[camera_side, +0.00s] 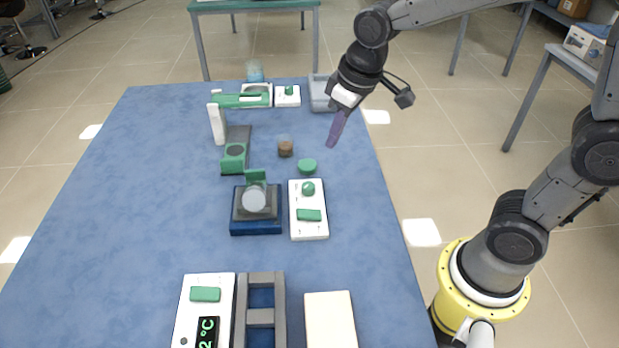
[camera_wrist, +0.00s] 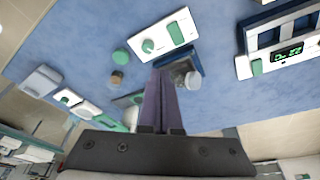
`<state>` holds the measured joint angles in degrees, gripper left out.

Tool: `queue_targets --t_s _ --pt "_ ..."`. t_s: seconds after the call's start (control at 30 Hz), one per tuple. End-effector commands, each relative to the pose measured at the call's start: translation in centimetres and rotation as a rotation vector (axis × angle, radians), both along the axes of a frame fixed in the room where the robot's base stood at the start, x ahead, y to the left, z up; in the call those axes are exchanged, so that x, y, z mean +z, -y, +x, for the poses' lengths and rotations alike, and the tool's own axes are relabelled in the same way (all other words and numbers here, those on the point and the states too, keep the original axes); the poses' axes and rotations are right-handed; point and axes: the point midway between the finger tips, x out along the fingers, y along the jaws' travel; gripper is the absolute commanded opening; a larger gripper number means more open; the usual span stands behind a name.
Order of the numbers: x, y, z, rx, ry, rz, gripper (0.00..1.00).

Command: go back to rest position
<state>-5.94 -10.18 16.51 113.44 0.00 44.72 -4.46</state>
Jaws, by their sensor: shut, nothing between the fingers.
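My gripper (camera_side: 336,130) is in the air over the right part of the blue table (camera_side: 130,200), with its purple fingers pointing down. The fingers are together with nothing between them. In the wrist view the shut gripper (camera_wrist: 158,85) points out over the table and partly hides the things behind it. It touches nothing that I can see. My arm reaches in from the right side of the table.
Below the gripper are a green round piece (camera_side: 307,166) and a brown jar (camera_side: 285,148). A grey tray (camera_side: 318,95) stands behind. White control boxes (camera_side: 309,228), a dark blue device (camera_side: 256,222) and a grey rack (camera_side: 261,317) stand nearer. The table's left side is clear.

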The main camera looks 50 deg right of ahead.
Motion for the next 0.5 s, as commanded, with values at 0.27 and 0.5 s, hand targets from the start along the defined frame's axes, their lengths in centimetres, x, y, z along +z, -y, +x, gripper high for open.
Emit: queue_targets --t_s 0.27,0.5 --pt "6.6 2.8 -9.4 -0.099 0.212 0.024 0.0" --pt "5.8 3.6 -16.1 -0.157 0.273 0.037 0.0"
